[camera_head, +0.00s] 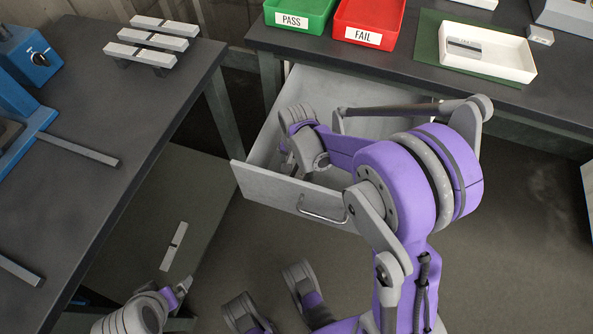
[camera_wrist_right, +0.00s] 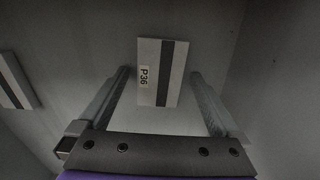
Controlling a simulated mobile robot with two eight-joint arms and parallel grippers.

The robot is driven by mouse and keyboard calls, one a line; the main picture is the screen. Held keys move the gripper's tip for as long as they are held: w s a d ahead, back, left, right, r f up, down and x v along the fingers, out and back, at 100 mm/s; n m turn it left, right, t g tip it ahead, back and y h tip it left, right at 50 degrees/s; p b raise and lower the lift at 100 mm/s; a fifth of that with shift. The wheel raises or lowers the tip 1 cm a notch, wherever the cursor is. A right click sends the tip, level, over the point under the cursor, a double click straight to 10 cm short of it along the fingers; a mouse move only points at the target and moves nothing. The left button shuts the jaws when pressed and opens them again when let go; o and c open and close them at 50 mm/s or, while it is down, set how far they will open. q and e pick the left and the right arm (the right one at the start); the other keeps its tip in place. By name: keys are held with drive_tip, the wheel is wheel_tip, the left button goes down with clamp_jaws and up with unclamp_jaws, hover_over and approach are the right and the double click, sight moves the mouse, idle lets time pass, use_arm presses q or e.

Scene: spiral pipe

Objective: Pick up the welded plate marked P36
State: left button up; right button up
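The plate marked P36 (camera_wrist_right: 160,88) is light grey with a dark band along it and a white label. It lies on the grey drawer floor in the right wrist view. My right gripper (camera_wrist_right: 160,70) is open, with one finger on each side of the plate and visible gaps to both. In the head view my right arm reaches down into the open drawer (camera_head: 258,195), and the plate is hidden there. My left gripper (camera_head: 182,288) is low at the bottom left, and its fingers are too small to read.
Another banded plate (camera_wrist_right: 16,82) lies left of P36. Drawer walls stand close around. A similar strip (camera_head: 174,246) lies below the left bench. The bench above holds a green PASS bin (camera_head: 300,8), a red FAIL bin (camera_head: 368,15) and a white tray (camera_head: 500,62).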

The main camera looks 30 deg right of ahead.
clamp_jaws()
idle(0.5)
